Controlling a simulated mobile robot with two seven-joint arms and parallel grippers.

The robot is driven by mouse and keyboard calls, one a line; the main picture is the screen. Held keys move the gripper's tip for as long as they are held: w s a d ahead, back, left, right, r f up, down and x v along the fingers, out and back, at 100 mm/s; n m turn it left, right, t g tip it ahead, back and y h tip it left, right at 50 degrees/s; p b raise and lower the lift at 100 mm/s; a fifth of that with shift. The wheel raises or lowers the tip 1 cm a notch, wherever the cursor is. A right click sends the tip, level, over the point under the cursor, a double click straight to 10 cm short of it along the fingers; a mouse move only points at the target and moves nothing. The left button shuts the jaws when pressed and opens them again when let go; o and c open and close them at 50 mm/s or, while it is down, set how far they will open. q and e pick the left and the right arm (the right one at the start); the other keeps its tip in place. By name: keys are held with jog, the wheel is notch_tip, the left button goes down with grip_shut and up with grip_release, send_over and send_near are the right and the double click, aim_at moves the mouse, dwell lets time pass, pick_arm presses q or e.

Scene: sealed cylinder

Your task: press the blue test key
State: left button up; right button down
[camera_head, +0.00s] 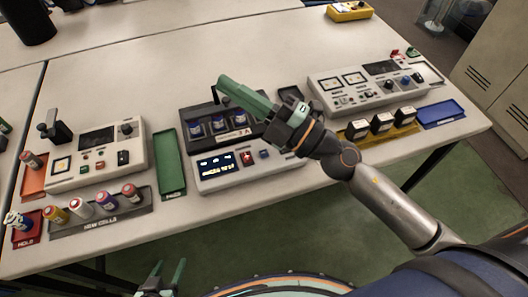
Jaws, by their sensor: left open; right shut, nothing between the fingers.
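A white tester box (225,181) with a lit display stands near the table's front edge in the head view. On its top, right of a red key (247,158), is a small blue key (264,154), uncovered in this view. My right gripper (223,83) has green fingers, shut and empty. It is above the dark cell rack behind the tester, its fingers pointing to the back left, apart from the blue key. My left gripper (169,264) is open and empty at the bottom edge, in front of the table. Most of it is cut off.
The dark rack (190,113) holds several blue-and-white cells. A green tray (170,160) lies left of the tester. A grey instrument (70,180) stands at left, another (335,105) at right. A yellow stand (357,142) with black-and-white blocks and a blue tray (440,113) lie at right.

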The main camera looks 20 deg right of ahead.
jog(key=s+a+f+n+g+h, duration=0.2)
jog(key=a+f+n+g, duration=0.1)
jog(key=f+n+g, duration=0.7)
jog(key=w+d+f+t+h, duration=0.1)
jog(key=w+d+f+h, duration=0.1)
jog(key=d+h, duration=0.2)
jog(key=w+d+f+t+h, duration=0.1)
jog(key=w+d+f+h, duration=0.1)
jog(key=d, duration=0.4)
jog(key=shift+w+f+n+h+b, duration=0.35)
jog(key=shift+w+n+h+b, duration=0.05)
jog(key=shift+w+h, duration=0.45)
jog(key=shift+s+d, duration=0.1)
